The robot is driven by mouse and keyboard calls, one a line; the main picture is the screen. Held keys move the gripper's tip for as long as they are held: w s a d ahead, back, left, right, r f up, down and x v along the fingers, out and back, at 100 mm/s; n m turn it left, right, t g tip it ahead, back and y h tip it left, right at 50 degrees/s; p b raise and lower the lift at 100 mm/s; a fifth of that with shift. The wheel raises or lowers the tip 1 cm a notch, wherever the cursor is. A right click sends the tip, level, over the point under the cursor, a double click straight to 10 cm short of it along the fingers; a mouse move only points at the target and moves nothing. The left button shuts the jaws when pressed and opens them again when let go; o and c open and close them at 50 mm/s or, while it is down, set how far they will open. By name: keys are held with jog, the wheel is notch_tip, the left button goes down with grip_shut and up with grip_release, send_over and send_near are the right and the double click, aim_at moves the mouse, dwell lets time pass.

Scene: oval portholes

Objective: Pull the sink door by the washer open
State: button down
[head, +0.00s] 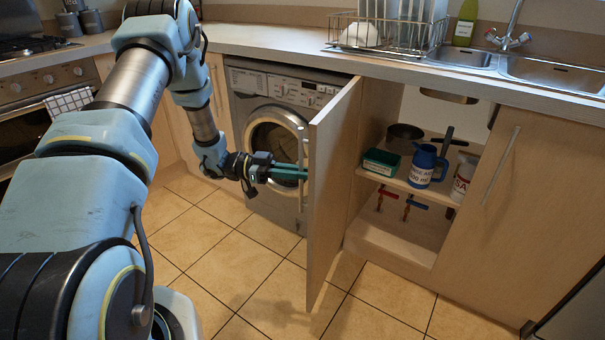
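The sink door (336,170) by the washer stands swung wide open, its free edge out over the floor. Its bar handle (301,165) is on the door's left face. My gripper (304,173) is at this handle, with its teal fingers reaching up to the bar. I cannot tell whether the fingers are closed on the handle or only around it. The washer (285,90) stands behind my gripper, its round door partly covered by my gripper and the sink door.
The open cupboard's shelf (408,188) holds a green box (381,162), a blue jug (426,165), a pan (403,137) and a white container (463,178). A second sink door (520,215) on the right is closed. The tiled floor (225,265) is clear.

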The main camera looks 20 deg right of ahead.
jog(key=c, duration=0.9)
grip_release()
jog(key=b+v, duration=0.1)
jog(key=v, duration=0.9)
jog(key=shift+w+a, duration=0.25)
jog(key=shift+a, duration=0.05)
